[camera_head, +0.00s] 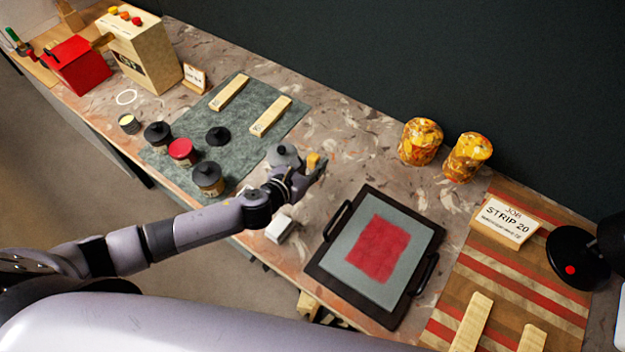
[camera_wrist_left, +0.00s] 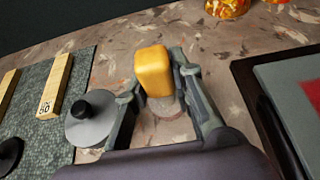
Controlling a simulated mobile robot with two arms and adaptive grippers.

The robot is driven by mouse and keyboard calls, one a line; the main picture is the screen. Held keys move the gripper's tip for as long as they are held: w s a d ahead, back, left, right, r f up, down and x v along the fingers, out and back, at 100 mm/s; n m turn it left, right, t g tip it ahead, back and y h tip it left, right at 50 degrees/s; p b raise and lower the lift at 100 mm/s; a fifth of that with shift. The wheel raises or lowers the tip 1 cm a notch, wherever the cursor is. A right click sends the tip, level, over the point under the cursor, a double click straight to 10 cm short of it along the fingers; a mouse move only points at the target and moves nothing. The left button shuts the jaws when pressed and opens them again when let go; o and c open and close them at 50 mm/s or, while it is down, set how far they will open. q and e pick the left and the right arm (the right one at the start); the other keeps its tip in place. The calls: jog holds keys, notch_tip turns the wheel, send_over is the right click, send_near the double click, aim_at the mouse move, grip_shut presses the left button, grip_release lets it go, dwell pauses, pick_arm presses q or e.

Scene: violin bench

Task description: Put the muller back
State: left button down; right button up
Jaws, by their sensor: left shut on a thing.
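The muller, with a yellow block handle (camera_head: 313,160), is between the fingers of my left gripper (camera_head: 309,173). In the left wrist view the gripper (camera_wrist_left: 168,98) is shut on the muller's yellow handle (camera_wrist_left: 152,70), and a pale, see-through round foot shows below it. Whether that foot touches the bench I cannot tell. The gripper is over bare bench, left of the black-framed tray (camera_head: 322,272), which holds a grey slab (camera_head: 362,212) with a red patch. My right gripper is not in view.
A grey lid with a black knob (camera_head: 284,156) lies close left of the gripper, also in the left wrist view (camera_wrist_left: 90,128). A green mat (camera_head: 240,145) holds wooden strips and lidded jars. Amber jars (camera_head: 420,142) stand behind. A small white block (camera_head: 279,229) sits near the front edge.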

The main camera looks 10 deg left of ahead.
pick_arm(q)
jog(key=shift+f, duration=0.95)
jog(key=shift+f+b, duration=0.3)
jog(key=shift+f, duration=0.25)
notch_tip(320, 180, down, 4)
jog(key=shift+b, duration=0.7)
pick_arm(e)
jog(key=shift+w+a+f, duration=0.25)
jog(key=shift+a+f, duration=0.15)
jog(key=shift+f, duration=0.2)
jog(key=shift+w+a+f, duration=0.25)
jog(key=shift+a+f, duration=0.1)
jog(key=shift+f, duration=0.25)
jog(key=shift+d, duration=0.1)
pick_arm(q)
jog(key=shift+f, duration=0.1)
jog(key=c, duration=1.4)
grip_release()
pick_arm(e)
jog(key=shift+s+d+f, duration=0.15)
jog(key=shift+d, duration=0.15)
